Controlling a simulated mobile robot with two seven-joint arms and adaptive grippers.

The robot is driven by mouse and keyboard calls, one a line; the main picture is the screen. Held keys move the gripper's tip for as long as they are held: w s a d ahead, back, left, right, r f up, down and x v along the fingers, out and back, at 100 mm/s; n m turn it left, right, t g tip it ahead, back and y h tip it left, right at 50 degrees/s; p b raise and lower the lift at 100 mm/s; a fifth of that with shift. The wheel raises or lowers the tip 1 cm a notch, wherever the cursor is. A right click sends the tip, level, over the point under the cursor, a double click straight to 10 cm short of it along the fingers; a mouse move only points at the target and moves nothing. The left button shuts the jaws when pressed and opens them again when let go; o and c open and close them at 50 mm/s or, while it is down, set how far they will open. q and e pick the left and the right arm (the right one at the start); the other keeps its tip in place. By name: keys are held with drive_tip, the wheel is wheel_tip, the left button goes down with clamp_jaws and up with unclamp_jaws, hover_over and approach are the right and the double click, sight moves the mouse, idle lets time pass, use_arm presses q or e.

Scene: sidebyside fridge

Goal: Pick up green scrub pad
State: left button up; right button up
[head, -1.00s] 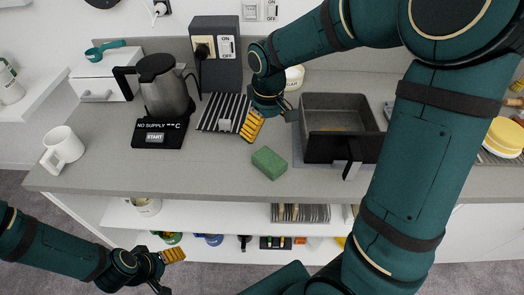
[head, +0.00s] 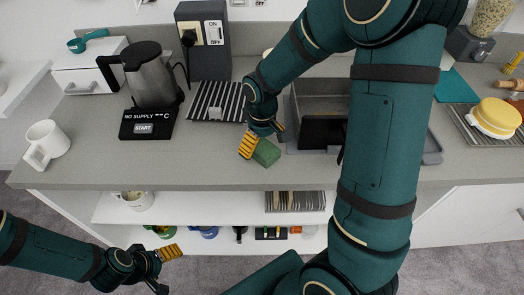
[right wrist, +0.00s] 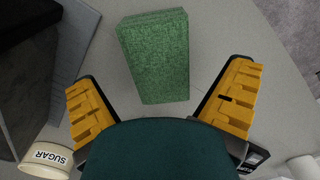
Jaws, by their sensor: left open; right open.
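The green scrub pad (head: 266,153) lies flat on the grey counter, partly covered by my right gripper in the head view. In the right wrist view the pad (right wrist: 158,55) lies ahead of the open fingers, roughly centred between them and beyond their tips. My right gripper (head: 262,141) is open and empty, just above the counter at the pad; its yellow fingers also show in the right wrist view (right wrist: 163,88). I cannot tell whether it touches the pad. My left gripper (head: 165,268) is open and empty, low at the left, in front of the lower shelf.
A dark box-like basin (head: 318,97) stands close to the right of the pad. A striped mat (head: 216,100), a kettle (head: 153,75) and a white mug (head: 47,142) are to the left. A sugar container (right wrist: 46,158) shows in the right wrist view. The counter's front strip is clear.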

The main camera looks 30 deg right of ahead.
sight(262, 146)
wheel_tip(262, 146, down, 2)
drive_tip(key=shift+f, duration=0.1)
drive_tip(key=c, duration=1.3)
wheel_tip(262, 146, up, 10)
drive_tip(key=shift+r+p, duration=0.1)
drive_tip(key=shift+p, duration=0.8)
drive_tip(key=o, duration=0.6)
drive_tip(key=c, duration=0.4)
